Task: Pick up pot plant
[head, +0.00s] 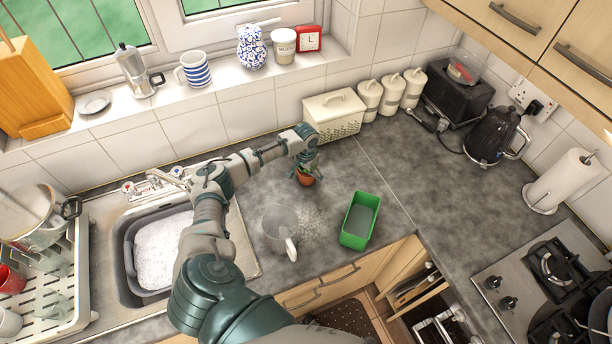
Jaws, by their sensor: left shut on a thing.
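The pot plant (306,180) is a small terracotta pot with a bit of green at its top. It is at the back middle of the grey counter, in front of the cream bread bin. My left gripper (304,166) reaches over it from above and is shut on it. The gripper hides much of the plant. I cannot tell whether the pot touches the counter. My right gripper is not in view.
The bread bin (334,115) is close behind. The sink (160,250) with suds is left. The counter (440,190) to the right is clear.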

